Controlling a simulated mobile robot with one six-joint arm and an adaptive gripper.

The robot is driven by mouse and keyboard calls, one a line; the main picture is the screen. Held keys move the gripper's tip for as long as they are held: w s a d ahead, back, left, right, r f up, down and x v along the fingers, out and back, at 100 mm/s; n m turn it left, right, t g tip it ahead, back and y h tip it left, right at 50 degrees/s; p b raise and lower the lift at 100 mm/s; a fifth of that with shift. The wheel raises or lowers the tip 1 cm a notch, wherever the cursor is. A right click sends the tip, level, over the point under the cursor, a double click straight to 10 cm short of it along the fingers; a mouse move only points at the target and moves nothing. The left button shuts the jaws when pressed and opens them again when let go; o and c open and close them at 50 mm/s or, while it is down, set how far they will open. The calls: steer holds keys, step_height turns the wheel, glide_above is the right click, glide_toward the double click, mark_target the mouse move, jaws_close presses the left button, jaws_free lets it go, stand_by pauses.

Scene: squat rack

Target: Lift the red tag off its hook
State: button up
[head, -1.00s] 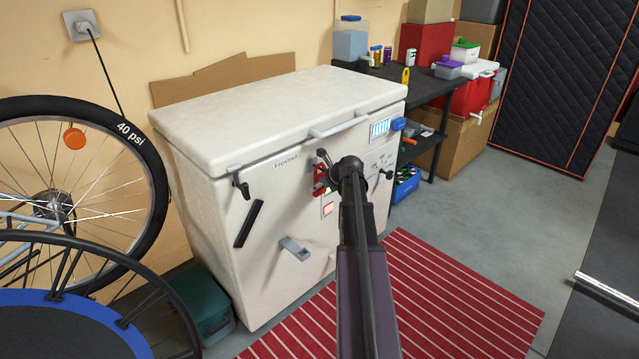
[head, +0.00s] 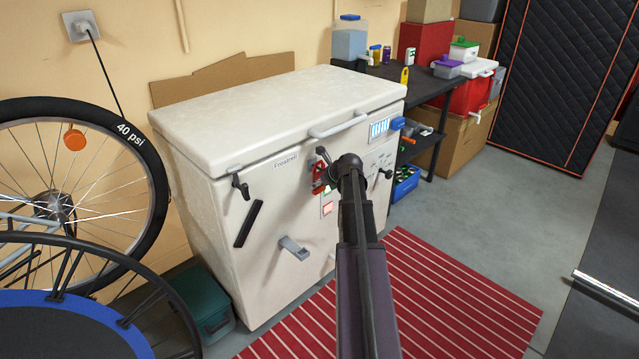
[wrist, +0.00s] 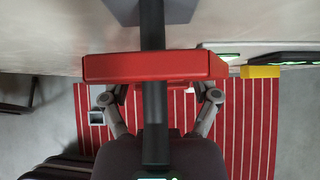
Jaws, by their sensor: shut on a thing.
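The red tag (wrist: 110,67) spans the middle of the wrist view as a wide red bar close to the freezer front. My gripper (wrist: 157,95) has a finger at each side below it and is shut on the tag. In the head view, the tag (head: 318,175) shows as a small red patch at the freezer front, left of my arm's end. My arm hides much of it. The hook is not clear, so I cannot tell whether the tag still touches it.
The white chest freezer (head: 270,120) has a black handle (head: 249,224), a grey lever (head: 294,248) and a latch (head: 240,185) on its front. A red striped mat (head: 450,300) lies before it. A trampoline (head: 70,335) and a bicycle wheel (head: 150,150) stand left.

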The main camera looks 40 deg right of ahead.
steer(key=shift+s, duration=0.45)
steer(key=shift+s+r, duration=0.1)
steer(key=shift+s, duration=0.25)
steer(key=shift+s+d, duration=0.1)
steer(key=shift+s, duration=0.25)
steer(key=shift+s+r+p, duration=0.15)
steer(key=shift+s+p, duration=0.15)
steer(key=shift+s, duration=0.4)
steer(key=shift+s+d+r, duration=0.1)
steer(key=shift+s, duration=0.35)
steer(key=shift+s, duration=0.1)
steer(key=s, duration=0.7)
steer(key=shift+d, duration=0.25)
